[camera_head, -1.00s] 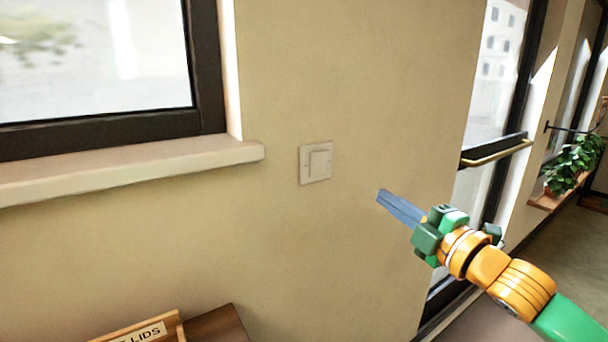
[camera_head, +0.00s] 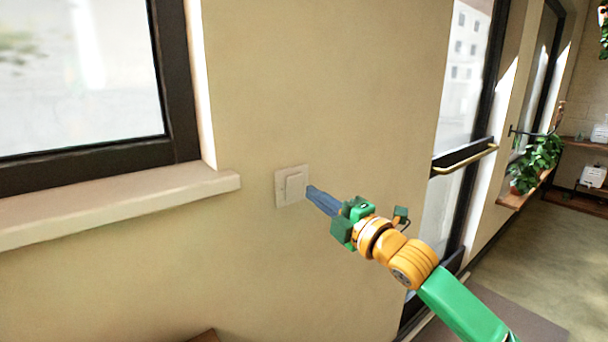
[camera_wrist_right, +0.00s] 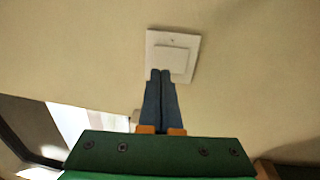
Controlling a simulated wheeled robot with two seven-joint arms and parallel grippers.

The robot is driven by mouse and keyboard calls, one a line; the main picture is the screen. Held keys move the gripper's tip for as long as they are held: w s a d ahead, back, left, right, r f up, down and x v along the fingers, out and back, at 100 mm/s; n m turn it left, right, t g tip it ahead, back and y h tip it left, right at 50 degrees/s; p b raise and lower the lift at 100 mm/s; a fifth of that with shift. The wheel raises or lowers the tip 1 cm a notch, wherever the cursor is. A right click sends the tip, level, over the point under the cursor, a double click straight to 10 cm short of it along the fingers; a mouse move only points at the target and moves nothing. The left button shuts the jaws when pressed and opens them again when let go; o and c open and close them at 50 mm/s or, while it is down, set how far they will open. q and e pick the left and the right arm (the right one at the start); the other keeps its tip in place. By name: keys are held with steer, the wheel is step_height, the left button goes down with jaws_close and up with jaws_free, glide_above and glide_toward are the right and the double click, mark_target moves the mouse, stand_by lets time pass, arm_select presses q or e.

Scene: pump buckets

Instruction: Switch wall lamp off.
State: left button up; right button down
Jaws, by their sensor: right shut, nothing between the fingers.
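A white square wall switch (camera_head: 291,186) with a raised rocker is on the beige wall, right of the window sill. It also shows in the right wrist view (camera_wrist_right: 176,53). My right gripper (camera_head: 311,190) is shut and empty, its blue fingers pointing at the switch from the right. In the right wrist view the fingertips (camera_wrist_right: 160,73) overlap the lower left part of the rocker. I cannot tell whether they touch it. The lamp itself is not in view. My left gripper is not in view.
A window with a pale sill (camera_head: 120,205) is at the left. A glass door with a brass-coloured bar (camera_head: 465,160) is at the right, with a potted plant (camera_head: 537,163) on a ledge beyond it. The wall around the switch is bare.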

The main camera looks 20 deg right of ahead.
mark_target(295, 181)
steer(key=p+x, duration=0.1)
steer(key=x, duration=0.2)
steer(key=shift+w+a+r, duration=0.15)
steer(key=shift+w+a, duration=0.05)
steer(key=shift+w, duration=0.4)
steer(key=shift+p, duration=0.3)
